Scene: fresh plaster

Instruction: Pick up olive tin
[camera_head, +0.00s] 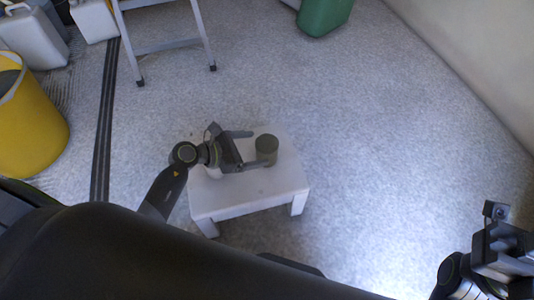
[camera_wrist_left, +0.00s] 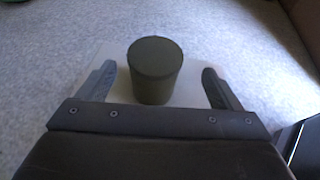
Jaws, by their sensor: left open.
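The olive tin (camera_head: 267,150) stands upright on a small white stool (camera_head: 250,200). My left gripper (camera_head: 248,149) is open above the stool, just left of the tin, with its fingers pointing toward it. In the left wrist view the tin (camera_wrist_left: 154,72) stands centred between the two spread fingers, with a gap on each side. The tin's lower part is close to the gripper's front edge there. My right gripper (camera_head: 510,250) is at the lower right edge, partly cut off, far from the stool.
A yellow bucket (camera_head: 30,125) stands at the left. A stepladder (camera_head: 165,45) is at the back, with a green container (camera_head: 323,14) to its right. Dark strips (camera_head: 105,120) run along the floor. The floor right of the stool is clear up to the wall.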

